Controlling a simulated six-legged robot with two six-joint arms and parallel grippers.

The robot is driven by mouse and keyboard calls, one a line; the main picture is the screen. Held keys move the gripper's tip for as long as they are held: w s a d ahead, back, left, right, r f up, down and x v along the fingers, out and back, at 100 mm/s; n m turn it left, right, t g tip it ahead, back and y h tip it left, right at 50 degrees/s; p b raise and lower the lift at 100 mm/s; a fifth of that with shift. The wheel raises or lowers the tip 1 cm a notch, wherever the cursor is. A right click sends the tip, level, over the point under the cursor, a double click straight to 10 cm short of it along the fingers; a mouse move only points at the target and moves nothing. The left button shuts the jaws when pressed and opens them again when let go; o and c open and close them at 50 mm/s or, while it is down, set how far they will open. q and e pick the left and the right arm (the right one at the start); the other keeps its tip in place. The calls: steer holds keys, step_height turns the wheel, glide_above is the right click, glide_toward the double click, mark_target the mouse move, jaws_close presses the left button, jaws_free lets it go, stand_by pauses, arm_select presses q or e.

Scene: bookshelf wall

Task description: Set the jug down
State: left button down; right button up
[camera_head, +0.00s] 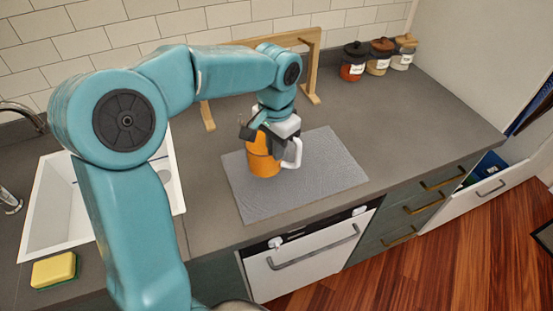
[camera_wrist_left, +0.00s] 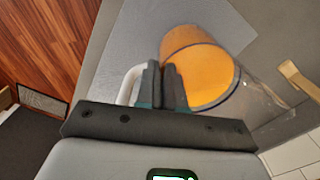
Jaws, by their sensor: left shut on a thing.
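The jug (camera_head: 262,164) is orange inside, with a white handle at its right side. It stands upright over the grey mat (camera_head: 335,163) on the counter; I cannot tell whether its base touches the mat. My left gripper (camera_head: 270,137) comes down from above and is shut on the jug near its rim and handle. In the left wrist view, the jug (camera_wrist_left: 200,70) shows its open mouth and orange inside, and the gripper's dark fingers (camera_wrist_left: 165,85) are close together beside its wall, next to the handle. My right gripper is not in view.
A white sink (camera_head: 50,205) and a yellow sponge (camera_head: 55,270) are at the left. A wooden rack (camera_head: 313,65) stands behind the mat. Several lidded jars (camera_head: 380,58) are at the back right. The counter right of the mat is clear; a drawer (camera_head: 490,188) is open below.

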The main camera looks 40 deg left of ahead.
arm_select(q)
glide_above(277, 174)
steer(key=shift+f, duration=2.05)
steer(key=shift+f, duration=0.1)
steer(key=c, duration=1.3)
jaws_free()
steer(key=shift+s+f, duration=0.1)
steer(key=shift+o, duration=0.2)
step_height(277, 174, up, 12)
steer(key=shift+r, duration=0.2)
steer(key=shift+s+d, duration=0.1)
steer(key=shift+d, duration=0.05)
